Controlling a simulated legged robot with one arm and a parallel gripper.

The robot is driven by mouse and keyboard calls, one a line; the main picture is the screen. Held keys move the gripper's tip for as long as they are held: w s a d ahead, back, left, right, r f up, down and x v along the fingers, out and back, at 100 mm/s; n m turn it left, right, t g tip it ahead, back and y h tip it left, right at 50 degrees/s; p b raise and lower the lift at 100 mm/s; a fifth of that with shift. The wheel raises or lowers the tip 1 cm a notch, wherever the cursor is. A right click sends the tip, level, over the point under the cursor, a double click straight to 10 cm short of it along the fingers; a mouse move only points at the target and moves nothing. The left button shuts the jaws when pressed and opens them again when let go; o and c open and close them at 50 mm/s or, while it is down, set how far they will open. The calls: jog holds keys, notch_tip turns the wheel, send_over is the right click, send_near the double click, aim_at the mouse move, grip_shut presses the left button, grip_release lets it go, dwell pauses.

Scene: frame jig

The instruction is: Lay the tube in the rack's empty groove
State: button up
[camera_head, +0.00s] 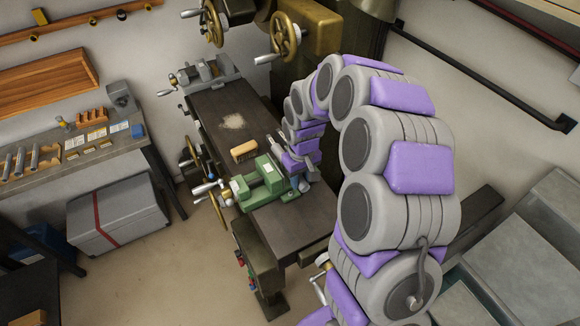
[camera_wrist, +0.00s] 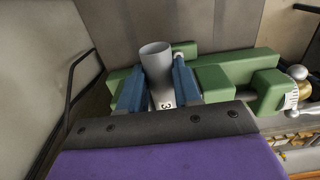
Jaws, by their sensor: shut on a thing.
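My gripper (camera_wrist: 158,88) is shut on a grey tube (camera_wrist: 156,60), with one blue finger on each side. The tube's open round end shows beyond the fingers, and a small white tag with a dark mark shows low between them. The tube is at the green vise (camera_wrist: 225,62); I cannot tell whether it touches the vise. A wooden rack (camera_head: 48,162) with grey tubes lies at the left end of the workbench. Its empty groove is not clear at this size.
The workbench (camera_head: 130,146) also holds labelled cards, an orange block holder (camera_head: 90,118) and a grey machine (camera_head: 121,97). A wooden brush (camera_head: 243,151) lies beside the vise on the machine table (camera_head: 215,110). A grey chest (camera_head: 118,218) stands below the bench. Floor between bench and machine is clear.

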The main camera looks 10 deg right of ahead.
notch_tip(320, 180, up, 2)
jog(key=shift+d+r, duration=0.1)
jog(key=shift+r, duration=0.1)
jog(key=shift+a+r+p, duration=0.15)
jog(key=shift+r+p, duration=0.2)
jog(key=shift+r, duration=0.6)
jog(key=shift+a+r+p, duration=0.15)
jog(key=shift+r+p, duration=0.15)
jog(key=shift+r, duration=0.6)
jog(key=shift+d+r+p, duration=0.2)
jog(key=shift+r+p, duration=0.1)
jog(key=shift+r, duration=1.1)
